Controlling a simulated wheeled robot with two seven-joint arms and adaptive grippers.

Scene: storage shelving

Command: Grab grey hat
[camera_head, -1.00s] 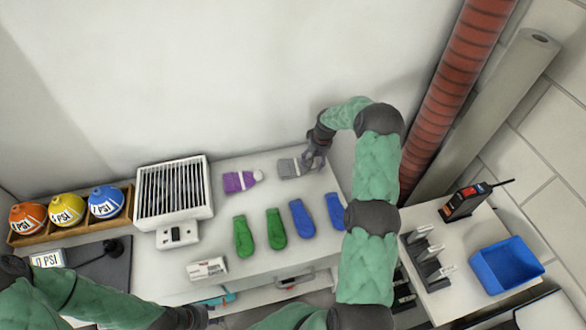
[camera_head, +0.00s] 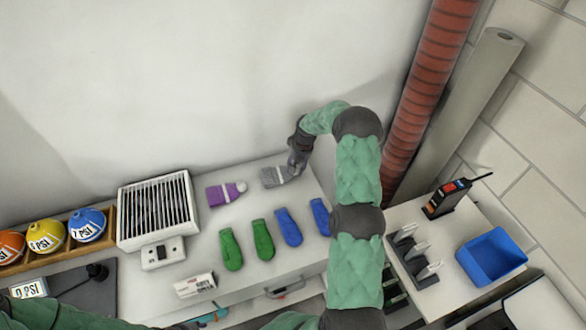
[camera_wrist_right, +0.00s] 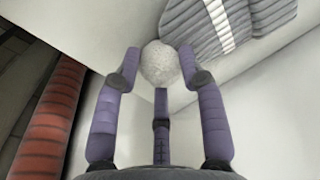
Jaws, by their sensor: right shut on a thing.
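The grey hat (camera_head: 274,177) lies on the white shelf top near the back wall, to the right of the purple hat. In the right wrist view its ribbed grey knit with a pale stripe (camera_wrist_right: 219,24) shows at the top, and its white pompom (camera_wrist_right: 160,63) sits between my fingers. My right gripper (camera_head: 297,164) reaches down at the hat's right end. In the wrist view the right gripper (camera_wrist_right: 160,72) is shut on the pompom. My left arm shows at the lower left, and its gripper is out of the picture.
A purple hat (camera_head: 226,194), green mittens (camera_head: 263,239) and blue mittens (camera_head: 288,227) lie on the same surface. A white heater (camera_head: 157,212) stands left. A red pipe (camera_head: 420,85) and a lower shelf with a blue bin (camera_head: 492,257) are right.

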